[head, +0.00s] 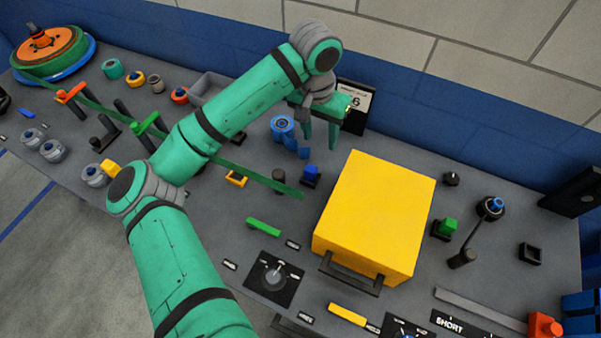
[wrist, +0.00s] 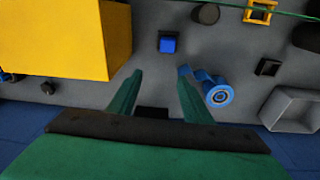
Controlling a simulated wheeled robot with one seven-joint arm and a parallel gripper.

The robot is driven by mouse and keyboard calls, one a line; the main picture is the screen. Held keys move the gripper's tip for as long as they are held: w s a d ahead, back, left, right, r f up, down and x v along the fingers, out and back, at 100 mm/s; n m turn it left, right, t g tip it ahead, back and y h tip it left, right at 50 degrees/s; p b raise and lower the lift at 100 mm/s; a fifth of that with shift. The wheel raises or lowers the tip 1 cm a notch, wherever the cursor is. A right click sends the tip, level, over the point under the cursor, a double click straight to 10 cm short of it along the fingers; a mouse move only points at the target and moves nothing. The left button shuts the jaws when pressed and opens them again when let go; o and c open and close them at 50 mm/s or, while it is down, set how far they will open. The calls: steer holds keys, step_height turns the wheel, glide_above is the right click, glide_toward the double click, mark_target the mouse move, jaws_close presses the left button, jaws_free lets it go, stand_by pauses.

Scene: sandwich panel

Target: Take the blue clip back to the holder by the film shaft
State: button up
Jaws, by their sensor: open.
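A blue block (head: 310,171) sits in a small dark base left of the yellow box; it shows from above in the wrist view (wrist: 168,44). A blue round part (head: 283,124) with a ringed top stands behind it, also in the wrist view (wrist: 219,95). A small blue piece (head: 303,153) lies between them. I cannot tell which blue thing is the clip. My gripper (head: 320,140) is open and empty, above the panel near the round part. In the wrist view its right finger (wrist: 187,82) overlaps the blue piece; contact is unclear. I cannot identify the film shaft or its holder for certain.
The large yellow box (head: 375,210) stands close right of my gripper. A green film strip (head: 235,168) runs left past posts toward an orange reel (head: 45,45). A grey tray (head: 208,86) lies behind my arm. The blue wall (head: 450,130) is close behind.

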steer(key=s+a, duration=0.2)
steer(key=s, duration=0.1)
steer(key=n+y, duration=0.1)
glide_above(311, 168)
steer(key=shift+g, duration=0.4)
steer(key=f, duration=0.5)
steer(key=shift+s+f, duration=0.2)
steer(key=shift+s, duration=0.05)
steer(key=shift+w+f, duration=0.15)
steer(key=shift+f, duration=1.45)
steer(key=shift+w+f, duration=0.1)
steer(key=shift+f, duration=1.5)
steer(key=shift+c, duration=0.3)
jaws_close()
